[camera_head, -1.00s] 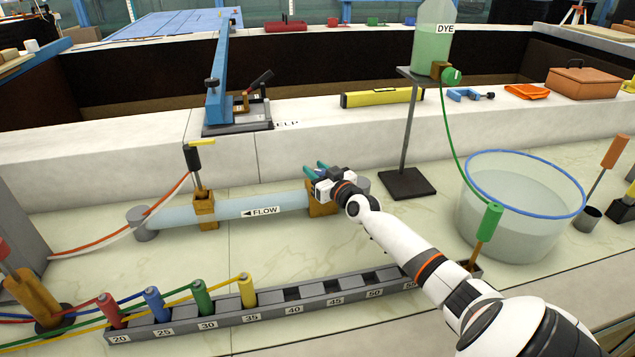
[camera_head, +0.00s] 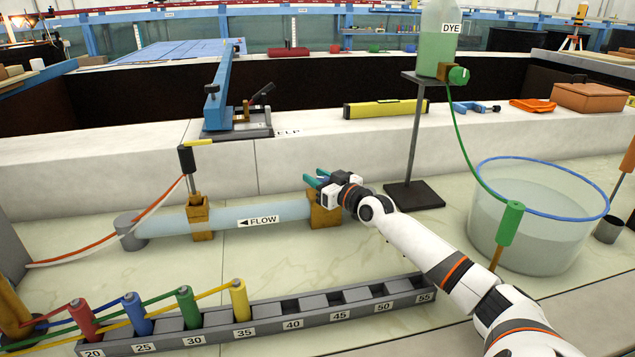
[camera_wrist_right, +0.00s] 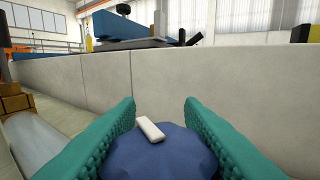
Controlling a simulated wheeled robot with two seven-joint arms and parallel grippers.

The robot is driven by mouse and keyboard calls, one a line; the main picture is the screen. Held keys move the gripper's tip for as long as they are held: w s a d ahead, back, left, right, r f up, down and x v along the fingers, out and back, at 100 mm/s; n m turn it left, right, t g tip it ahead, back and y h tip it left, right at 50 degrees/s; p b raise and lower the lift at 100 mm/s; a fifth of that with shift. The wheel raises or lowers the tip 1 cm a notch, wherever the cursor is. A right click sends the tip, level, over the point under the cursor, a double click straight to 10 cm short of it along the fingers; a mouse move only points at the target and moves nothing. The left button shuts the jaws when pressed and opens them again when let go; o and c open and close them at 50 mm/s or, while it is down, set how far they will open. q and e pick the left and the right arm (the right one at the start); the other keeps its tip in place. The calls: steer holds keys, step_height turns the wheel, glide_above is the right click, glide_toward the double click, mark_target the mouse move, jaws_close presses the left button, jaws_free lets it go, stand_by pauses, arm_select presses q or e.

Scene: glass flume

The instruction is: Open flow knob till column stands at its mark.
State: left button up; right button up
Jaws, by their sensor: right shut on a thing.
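My right gripper (camera_head: 318,180) is at the right end of the clear flow pipe (camera_head: 272,212), above the brass block (camera_head: 325,209) there. In the right wrist view its two green fingers (camera_wrist_right: 158,135) are closed on the sides of a round blue flow knob (camera_wrist_right: 160,155) with a white pointer bar on top. The pipe carries a FLOW label with an arrow to the left. A slotted grey rack (camera_head: 262,317) numbered 20 to 55 lies in front, with red, blue, green and yellow handled pieces in its left slots. I cannot make out a column level or its mark. My left gripper is not in view.
A DYE bottle (camera_head: 436,45) on a stand and a clear water tub (camera_head: 535,228) stand to the right. A yellow level (camera_head: 385,108) and a blue clamp lie on the white ledge (camera_head: 300,150) behind. Bench space between pipe and rack is clear.

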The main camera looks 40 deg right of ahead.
steer(key=shift+d+r, duration=0.1)
steer(key=shift+r, duration=0.1)
steer(key=o, duration=0.9)
steer(key=shift+s, duration=0.1)
steer(key=shift+o, duration=0.2)
steer(key=shift+f, duration=0.1)
steer(key=shift+f, duration=0.1)
steer(key=shift+s, duration=0.25)
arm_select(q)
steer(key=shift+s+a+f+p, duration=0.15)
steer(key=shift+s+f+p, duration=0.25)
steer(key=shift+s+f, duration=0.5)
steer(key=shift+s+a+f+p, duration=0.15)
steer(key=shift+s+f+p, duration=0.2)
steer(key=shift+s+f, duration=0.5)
arm_select(e)
steer(key=s, duration=1.1)
steer(key=shift+s, duration=0.3)
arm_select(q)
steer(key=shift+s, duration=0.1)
arm_select(e)
steer(key=shift+o, duration=0.2)
